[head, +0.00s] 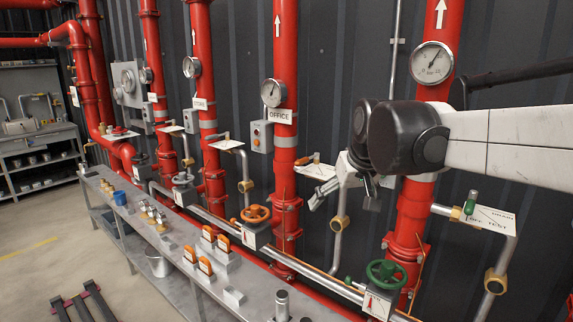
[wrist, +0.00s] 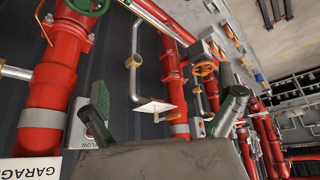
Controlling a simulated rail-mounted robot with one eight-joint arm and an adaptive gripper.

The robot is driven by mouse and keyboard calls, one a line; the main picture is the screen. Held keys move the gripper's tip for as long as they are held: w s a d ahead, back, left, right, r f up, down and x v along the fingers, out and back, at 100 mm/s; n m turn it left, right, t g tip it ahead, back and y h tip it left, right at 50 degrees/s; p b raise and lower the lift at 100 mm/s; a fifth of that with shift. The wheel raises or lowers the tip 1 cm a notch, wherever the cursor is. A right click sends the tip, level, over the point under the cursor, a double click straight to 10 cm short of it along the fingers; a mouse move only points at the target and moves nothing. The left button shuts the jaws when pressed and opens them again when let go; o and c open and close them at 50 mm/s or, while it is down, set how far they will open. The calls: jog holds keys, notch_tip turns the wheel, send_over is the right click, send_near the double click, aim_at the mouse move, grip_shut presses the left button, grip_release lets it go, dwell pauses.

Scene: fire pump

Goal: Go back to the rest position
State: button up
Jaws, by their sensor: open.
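My gripper (head: 345,197) hangs below my arm's dark wrist joint in the head view, in front of the dark wall between the OFFICE riser (head: 285,150) and the riser to its right (head: 412,225). In the wrist view my gripper (wrist: 165,108) has its two fingers spread wide apart, with nothing held between them. A white plate on a pipe (wrist: 154,105) shows in the gap, beyond the fingers. I cannot tell the exact distance from the fingers to the pipes.
A green handwheel (head: 386,273) and an orange handwheel (head: 255,214) stand low on the valves. A drain test pipe (head: 478,217) juts out at right. A grey bench (head: 205,285) with small parts runs along the wall. Floor at left (head: 30,225) is mostly clear.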

jog(key=s+d+f+m, duration=0.1)
jog(key=s+f, duration=0.3)
jog(key=s, duration=0.4)
jog(key=s+d+f+t, duration=0.1)
jog(key=s+d+f, duration=0.2)
jog(key=s, duration=0.5)
jog(key=s+d+f+m+h, duration=0.1)
jog(key=s+d+f, duration=0.2)
jog(key=s, duration=0.6)
jog(key=shift+f+m, duration=0.3)
jog(key=shift+f, duration=0.65)
